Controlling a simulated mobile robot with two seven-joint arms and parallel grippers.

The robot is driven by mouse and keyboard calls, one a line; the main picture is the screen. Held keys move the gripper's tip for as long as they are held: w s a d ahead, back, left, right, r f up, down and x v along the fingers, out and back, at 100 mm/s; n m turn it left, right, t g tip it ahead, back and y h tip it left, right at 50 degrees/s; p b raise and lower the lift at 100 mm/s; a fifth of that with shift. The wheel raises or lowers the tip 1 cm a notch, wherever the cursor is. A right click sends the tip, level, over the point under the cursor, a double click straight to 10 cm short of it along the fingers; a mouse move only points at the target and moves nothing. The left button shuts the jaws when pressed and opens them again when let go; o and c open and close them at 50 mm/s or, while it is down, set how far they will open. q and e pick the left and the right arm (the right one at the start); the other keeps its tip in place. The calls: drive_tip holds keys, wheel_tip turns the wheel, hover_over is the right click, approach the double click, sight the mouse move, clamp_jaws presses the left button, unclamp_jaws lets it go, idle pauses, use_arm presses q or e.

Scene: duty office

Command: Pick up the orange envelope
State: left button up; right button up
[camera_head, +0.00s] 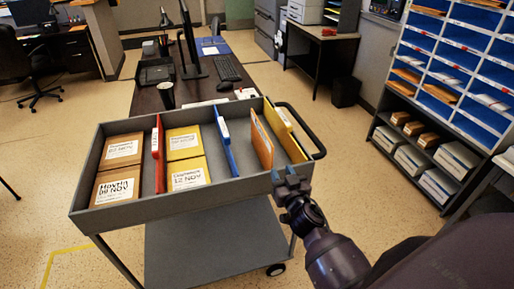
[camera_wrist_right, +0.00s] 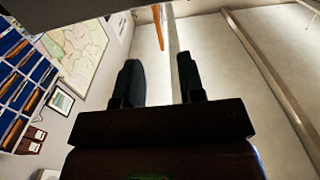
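The orange envelope (camera_head: 261,141) stands on edge, tilted slightly, in the right part of the grey cart tray (camera_head: 172,211). My right gripper (camera_head: 284,172) is just outside the tray's near right edge, close to the envelope's near end and apart from it. In the right wrist view its two fingers (camera_wrist_right: 159,62) are spread with nothing between them. An orange strip (camera_wrist_right: 158,26), likely the envelope's edge, shows beyond the fingertips near the top. My left gripper is not in view.
A yellow envelope (camera_head: 290,143) stands to the right of the orange one, beside the cart handle (camera_head: 308,132). Blue (camera_head: 226,146) and red (camera_head: 158,155) dividers and several labelled packets (camera_head: 116,188) fill the left. A blue pigeonhole shelf (camera_head: 450,75) stands right.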

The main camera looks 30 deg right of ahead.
sight(271, 151)
drive_tip(key=x, duration=1)
drive_tip(key=shift+w+d+r, duration=0.1)
drive_tip(key=shift+w+r, duration=0.05)
drive_tip(key=shift+w, duration=0.15)
clamp_jaws()
